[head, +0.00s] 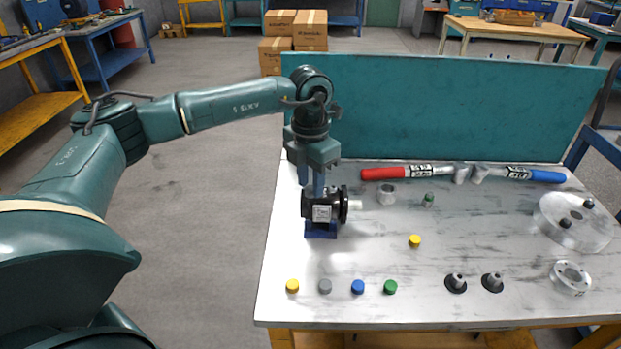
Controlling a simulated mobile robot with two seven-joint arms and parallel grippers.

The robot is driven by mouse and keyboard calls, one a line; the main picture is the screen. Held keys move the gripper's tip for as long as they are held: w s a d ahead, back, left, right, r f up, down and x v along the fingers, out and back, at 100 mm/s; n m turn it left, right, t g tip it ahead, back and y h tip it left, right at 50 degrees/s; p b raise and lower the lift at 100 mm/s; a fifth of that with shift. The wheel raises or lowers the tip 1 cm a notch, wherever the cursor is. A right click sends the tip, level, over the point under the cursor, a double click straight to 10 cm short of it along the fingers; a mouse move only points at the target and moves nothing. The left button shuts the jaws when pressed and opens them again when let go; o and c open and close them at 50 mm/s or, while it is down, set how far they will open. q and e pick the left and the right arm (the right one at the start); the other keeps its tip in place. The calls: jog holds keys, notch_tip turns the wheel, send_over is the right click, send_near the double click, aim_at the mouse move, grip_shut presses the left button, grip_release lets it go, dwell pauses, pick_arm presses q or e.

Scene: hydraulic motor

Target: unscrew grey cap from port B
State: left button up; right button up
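The black hydraulic motor (308,207) sits on a small blue stand (320,231) at the left of the workbench. It has a pale label facing me and a light shaft pointing right. My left gripper (318,187) points straight down at the top of the motor, with its fingers close together at the motor's upper side. The ports there are hidden by the fingers, so I cannot see port B or a cap on it. A grey cap (325,286) lies loose near the bench's front edge. My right gripper is out of view.
A yellow cap (292,286), blue cap (357,287) and green cap (390,287) line the front; another yellow cap (414,241) lies behind. Red-handled (383,174) and blue-handled (547,176) tools lie before the teal panel (440,110). Flanges and cones occupy the right.

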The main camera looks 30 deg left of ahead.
pick_arm(q)
jog(key=m, duration=0.5)
jog(key=shift+f+m, duration=0.1)
jog(key=shift+m, duration=0.3)
jog(key=m, duration=0.4)
jog(key=shift+m+b, duration=0.3)
jog(key=shift+b, duration=0.1)
grip_shut()
jog(key=n+p, duration=0.1)
jog(key=n, duration=0.3)
jog(key=shift+r, duration=0.2)
jog(key=shift+n, duration=0.9)
